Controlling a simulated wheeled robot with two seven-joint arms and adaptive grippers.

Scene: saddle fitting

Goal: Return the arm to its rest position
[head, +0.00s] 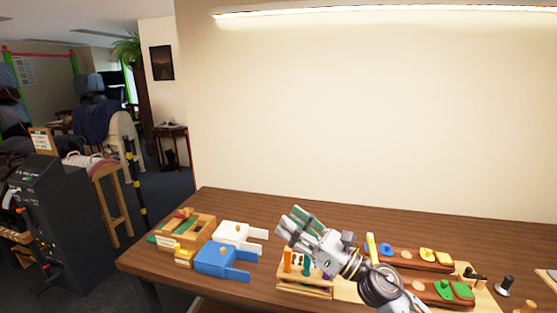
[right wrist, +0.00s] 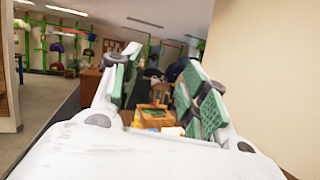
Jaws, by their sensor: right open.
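My right gripper (head: 297,228) is raised above the wooden table (head: 330,212), with its arm coming in from the lower right. Its two green-padded fingers are spread apart and nothing is between them. In the right wrist view the gripper (right wrist: 160,85) also shows open and empty, with the room and part of the table's things beyond it. My left gripper is in neither view.
A wooden rack (head: 304,291) stands below the right gripper. A blue box (head: 221,261), a white box (head: 231,236) and a wooden tray (head: 199,228) are at the left. Coloured pieces sit on wooden bases (head: 405,257) at the right. A wall stands behind.

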